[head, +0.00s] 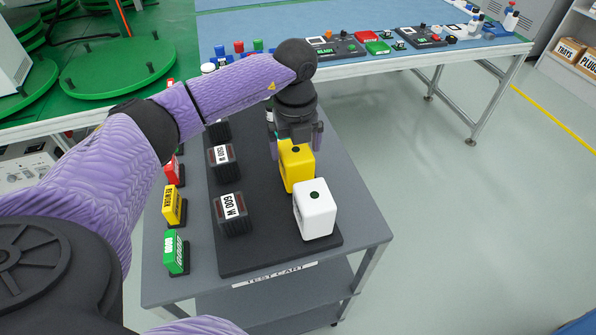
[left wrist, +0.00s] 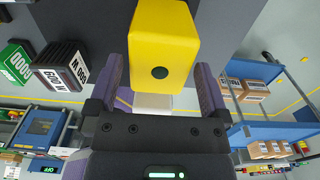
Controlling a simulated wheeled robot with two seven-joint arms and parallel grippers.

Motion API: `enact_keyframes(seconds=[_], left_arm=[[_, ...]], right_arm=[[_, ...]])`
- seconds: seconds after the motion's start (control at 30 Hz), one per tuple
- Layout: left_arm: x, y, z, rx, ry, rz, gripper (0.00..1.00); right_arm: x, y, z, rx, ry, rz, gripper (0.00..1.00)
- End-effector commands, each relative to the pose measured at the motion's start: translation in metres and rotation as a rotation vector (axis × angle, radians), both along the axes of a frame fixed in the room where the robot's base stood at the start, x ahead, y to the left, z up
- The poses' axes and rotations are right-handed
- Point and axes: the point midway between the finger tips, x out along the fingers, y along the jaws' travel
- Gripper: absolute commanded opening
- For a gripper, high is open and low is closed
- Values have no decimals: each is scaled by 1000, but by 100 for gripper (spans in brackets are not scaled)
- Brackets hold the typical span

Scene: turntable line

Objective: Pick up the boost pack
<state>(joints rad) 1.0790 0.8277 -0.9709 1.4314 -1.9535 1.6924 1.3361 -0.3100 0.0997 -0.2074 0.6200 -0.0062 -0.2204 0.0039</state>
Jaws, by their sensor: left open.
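No label reading boost pack is legible. A yellow block (head: 297,168) with a dark round spot on top stands on the dark mat of the test cart, just behind a white block (head: 315,208) with a similar spot. My left gripper (head: 296,142) points down at the yellow block, with its fingers apart. In the left wrist view the yellow block (left wrist: 165,40) appears between and beyond the fingertips of my left gripper (left wrist: 161,75). I cannot tell whether either finger touches it. My right gripper is out of view.
Green (head: 174,252) and yellow (head: 172,205) labelled blocks line the cart's left edge. The floor to the right is clear.

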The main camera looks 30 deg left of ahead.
Motion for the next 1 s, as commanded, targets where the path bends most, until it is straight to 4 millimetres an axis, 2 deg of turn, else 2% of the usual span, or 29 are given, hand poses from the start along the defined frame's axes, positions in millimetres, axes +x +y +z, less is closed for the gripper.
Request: enact_keyframes(seconds=[0.03, 0.1, 0.33, 0.8, 1.0], left_arm=[[0, 0, -11, -1, 3, 1, 100], [0, 0, -18, -1, 2, 1, 100], [0, 0, -18, -1, 0, -1, 100], [0, -1, -18, -2, 1, -1, 0], [0, -1, -17, -3, -2, -1, 0]], right_arm=[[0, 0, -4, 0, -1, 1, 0], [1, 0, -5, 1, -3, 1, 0], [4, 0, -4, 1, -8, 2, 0], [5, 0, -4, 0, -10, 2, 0], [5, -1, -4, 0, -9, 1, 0]])
